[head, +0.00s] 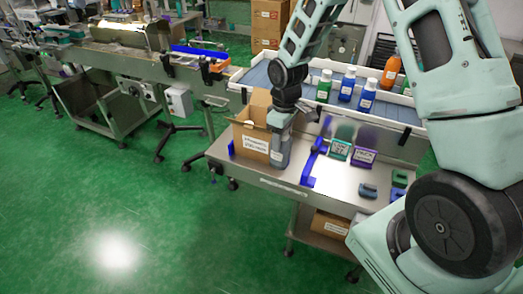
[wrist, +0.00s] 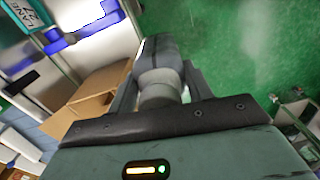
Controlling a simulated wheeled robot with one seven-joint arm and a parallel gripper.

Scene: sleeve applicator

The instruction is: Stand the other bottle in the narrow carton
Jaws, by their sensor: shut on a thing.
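My gripper (head: 283,112) points down over the work table and is shut on a grey bottle (head: 281,152) with a pale label. The bottle looks about upright, just right of and in front of an open brown carton (head: 241,135). It overlaps the carton's right edge in the head view; I cannot tell whether they touch or whether its base rests on the table. In the wrist view the gripper (wrist: 158,92) has a finger on either side of the bottle (wrist: 160,58). The carton (wrist: 92,97) shows beside it with its flaps open; its inside is mostly hidden.
Green (head: 324,87), blue (head: 347,86) and orange (head: 391,72) bottles stand on the raised conveyor behind. A conveyor machine stands left.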

